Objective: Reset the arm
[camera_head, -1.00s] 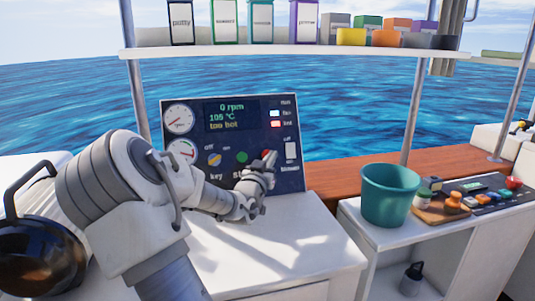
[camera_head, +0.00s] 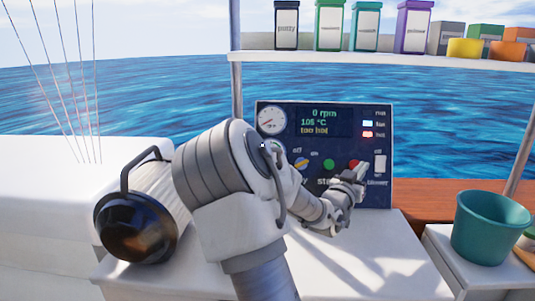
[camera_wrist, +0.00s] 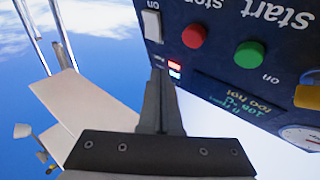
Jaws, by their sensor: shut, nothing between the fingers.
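My arm reaches from the bottom of the head view toward the dark control panel (camera_head: 345,122). My gripper (camera_head: 358,172) is in front of the panel's lower right, near the red stop button (camera_head: 354,165) and the white blower switch (camera_head: 380,164). In the wrist view my gripper (camera_wrist: 160,75) is shut and empty, its fingertips close to the panel (camera_wrist: 215,20). The red button (camera_wrist: 194,36), green button (camera_wrist: 249,54) and white switch (camera_wrist: 152,26) show there. I cannot tell whether the fingertips touch the panel. The screen (camera_head: 324,122) reads 0 rpm, 105 °C, too hot.
A teal bucket (camera_head: 490,228) stands at the right. A shelf (camera_head: 400,60) with bottles and boxes crosses above the panel. The white counter (camera_head: 385,260) before the panel is clear.

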